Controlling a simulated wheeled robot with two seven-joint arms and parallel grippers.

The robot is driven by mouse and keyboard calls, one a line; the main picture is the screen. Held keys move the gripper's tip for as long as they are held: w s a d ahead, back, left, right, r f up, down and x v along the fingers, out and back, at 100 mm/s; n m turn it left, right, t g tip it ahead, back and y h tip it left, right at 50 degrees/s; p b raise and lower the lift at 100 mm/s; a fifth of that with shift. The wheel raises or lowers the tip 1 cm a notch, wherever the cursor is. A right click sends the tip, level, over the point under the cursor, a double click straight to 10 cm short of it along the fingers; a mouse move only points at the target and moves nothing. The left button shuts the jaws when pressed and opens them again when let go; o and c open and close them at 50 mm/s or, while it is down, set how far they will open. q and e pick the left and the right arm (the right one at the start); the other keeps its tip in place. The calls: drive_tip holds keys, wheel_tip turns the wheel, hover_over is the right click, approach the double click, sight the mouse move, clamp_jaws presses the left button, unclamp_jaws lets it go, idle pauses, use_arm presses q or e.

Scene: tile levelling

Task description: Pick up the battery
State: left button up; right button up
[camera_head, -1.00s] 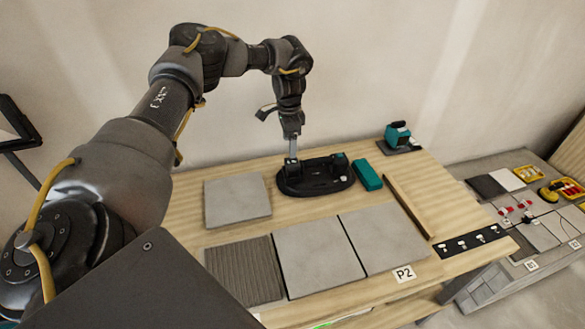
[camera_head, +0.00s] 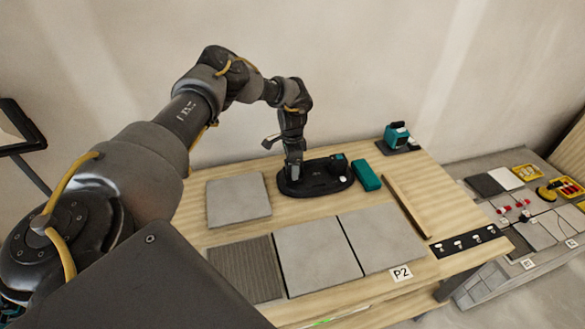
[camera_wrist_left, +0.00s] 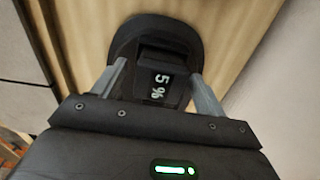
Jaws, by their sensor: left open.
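A dark battery (camera_wrist_left: 165,62) marked "5 %" stands on the left end of a black oval base (camera_head: 318,185). In the head view the gripper mostly hides it. My left gripper (camera_head: 294,172) is over it, pointing down. In the left wrist view, its two grey fingers (camera_wrist_left: 158,72) are open, one on each side of the battery; I cannot tell whether they touch it. A second dark block (camera_head: 338,164) stands on the right end of the base. My right gripper is not in view.
A teal box (camera_head: 366,175) lies just right of the base. A grey tile (camera_head: 238,199) lies to the left, with more tiles (camera_head: 318,255) in front. A wooden strip (camera_head: 408,205) lies on the right. A teal device (camera_head: 397,136) stands at the back right.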

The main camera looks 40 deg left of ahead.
use_arm(q)
drive_tip(key=c, duration=1.1)
drive_tip(key=shift+c, duration=0.3)
drive_tip(key=shift+r, duration=0.1)
